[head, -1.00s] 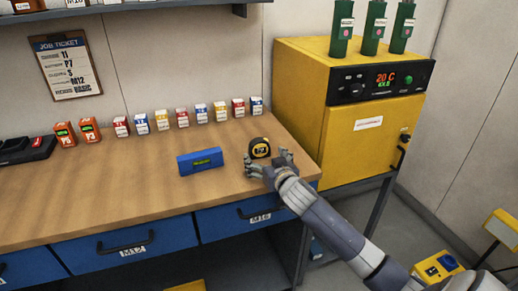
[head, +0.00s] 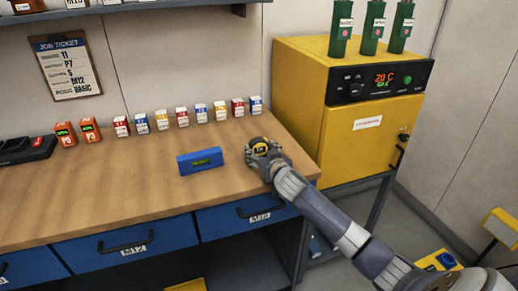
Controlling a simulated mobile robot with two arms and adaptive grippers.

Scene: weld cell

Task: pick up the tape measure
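The tape measure (head: 261,145) is small, black and yellow, and sits on the wooden workbench (head: 100,200) near its right end. My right gripper (head: 262,152) is at the tape measure, with its fingers on either side of it. The gripper covers the lower part of the tape measure. The fingers look open around it; I cannot see clear contact. My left gripper is not in the head view.
A blue box with a small display (head: 200,161) lies just left of the gripper. A row of small coloured boxes (head: 182,117) stands along the back. A yellow oven (head: 340,110) stands to the right. The bench front left of the blue box is clear.

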